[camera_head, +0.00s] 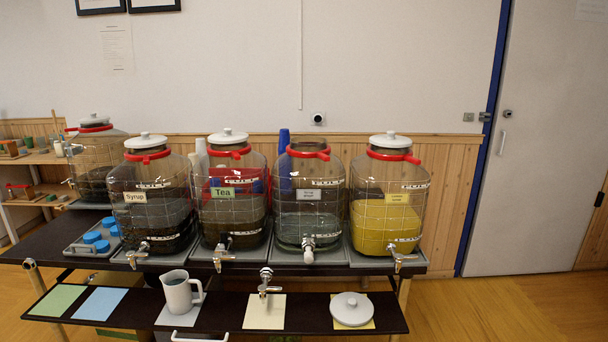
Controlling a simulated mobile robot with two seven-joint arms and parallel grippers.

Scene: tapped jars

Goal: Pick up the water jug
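A light grey jug (180,292) with a handle on its right side stands upright on a grey square pad on the low front shelf (226,317). Its mouth is open at the top; what is inside is hard to tell. Behind it on the table are tapped glass jars: one labelled Syrup (153,213) with dark contents, one labelled Tea (232,212), a jar of clear liquid (308,228) with a label too small to read, and a jar of yellow liquid (387,236). The clear-liquid jar has no lid on it. Neither of my grippers is in view.
A metal tap (268,285) is at a cream pad right of the jug. A white lid (351,309) lies further right. Green (58,300) and blue (99,304) pads left of the jug are bare. A tray with blue-topped items (96,240) sits at the table's left.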

